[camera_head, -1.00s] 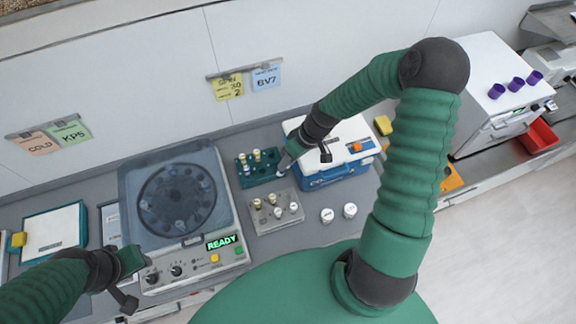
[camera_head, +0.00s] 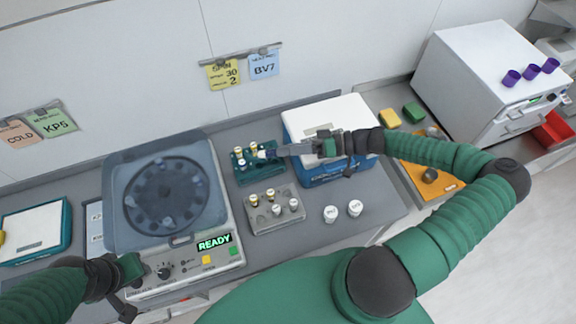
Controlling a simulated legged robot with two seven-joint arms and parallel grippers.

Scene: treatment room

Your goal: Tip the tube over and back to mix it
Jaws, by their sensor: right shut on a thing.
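My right gripper (camera_head: 276,152) reaches in from the right and is shut on a small tube (camera_head: 263,154), of which only a pale and dark end shows at the fingertips. It is over the right side of the teal rack (camera_head: 248,178); whether the tube is clear of the rack, and its exact tilt, I cannot tell. Several capped tubes stand in the teal rack, and several more in the grey rack (camera_head: 264,225) in front. My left gripper (camera_head: 135,270) is by the front left corner of the centrifuge (camera_head: 220,262); its fingers are too unclear to judge.
The centrifuge has a clear lid and a READY display. A blue and white box (camera_head: 310,172) stands right of the teal rack, under my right forearm. Two white-capped jars (camera_head: 343,211) stand in front. An orange mat (camera_head: 413,150) and a white machine (camera_head: 470,70) are farther right.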

